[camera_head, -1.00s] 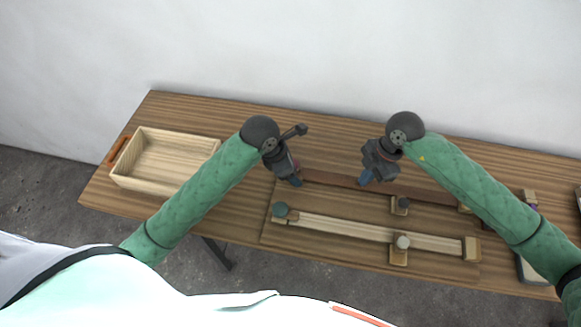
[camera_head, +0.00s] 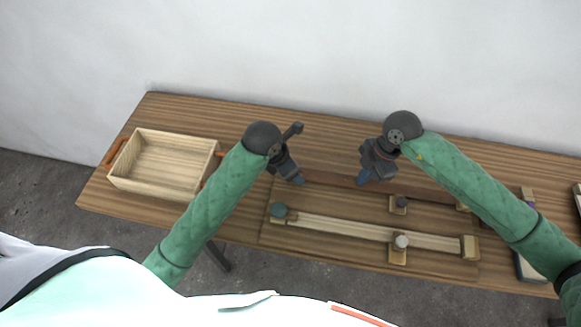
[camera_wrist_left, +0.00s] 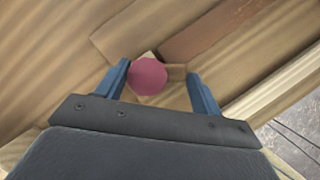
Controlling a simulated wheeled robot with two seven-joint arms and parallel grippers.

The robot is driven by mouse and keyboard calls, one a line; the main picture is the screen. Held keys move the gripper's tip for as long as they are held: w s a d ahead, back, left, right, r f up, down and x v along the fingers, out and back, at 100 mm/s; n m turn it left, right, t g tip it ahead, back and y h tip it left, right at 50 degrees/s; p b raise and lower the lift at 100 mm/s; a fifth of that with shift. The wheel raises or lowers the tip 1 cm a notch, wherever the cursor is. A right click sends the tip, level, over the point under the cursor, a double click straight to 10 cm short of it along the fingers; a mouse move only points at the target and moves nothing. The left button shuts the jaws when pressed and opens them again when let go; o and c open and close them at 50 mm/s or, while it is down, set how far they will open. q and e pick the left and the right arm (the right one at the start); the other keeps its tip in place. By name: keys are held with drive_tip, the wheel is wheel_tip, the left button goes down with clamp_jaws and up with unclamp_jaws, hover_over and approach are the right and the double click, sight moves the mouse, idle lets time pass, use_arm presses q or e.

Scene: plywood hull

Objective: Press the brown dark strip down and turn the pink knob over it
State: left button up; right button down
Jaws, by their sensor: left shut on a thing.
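The brown dark strip (camera_head: 335,179) lies along the back of the wooden board, partly behind my grippers; its end also shows in the left wrist view (camera_wrist_left: 215,28). The pink knob (camera_wrist_left: 147,76) is between my left fingers in the left wrist view, close to the left finger, on a small wooden piece by the strip's end. In the head view my gripper hides it.
A pale strip (camera_head: 340,227) lies in front, with a green knob (camera_head: 279,210) at its left end and a white knob (camera_head: 401,241). A dark grey knob (camera_head: 402,202) stands between the strips. An empty wooden tray (camera_head: 125,184) is at the left. The back table edge is clear.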

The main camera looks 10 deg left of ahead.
use_arm(q)
drive_tip(key=shift+r, duration=0.1)
drive_tip(key=shift+w+d+n+t+y, duration=0.1)
drive_tip(key=shift+n+t+y, duration=0.1)
drive_tip(key=shift+n, duration=0.5)
drive_tip(key=shift+d+n+t+y, duration=0.1)
drive_tip(key=shift+n+y, duration=0.1)
drive_tip(key=shift+n, duration=0.5)
drive_tip(key=shift+d+n, duration=0.1)
drive_tip(key=shift+n, duration=0.3)
drive_tip(key=shift+w+n+t+y, duration=0.15)
drive_tip(key=shift+n+t+y, duration=0.15)
drive_tip(key=shift+n+y, duration=0.5)
drive_tip(key=o, duration=1.1)
drive_tip(key=shift+c, duration=0.2)
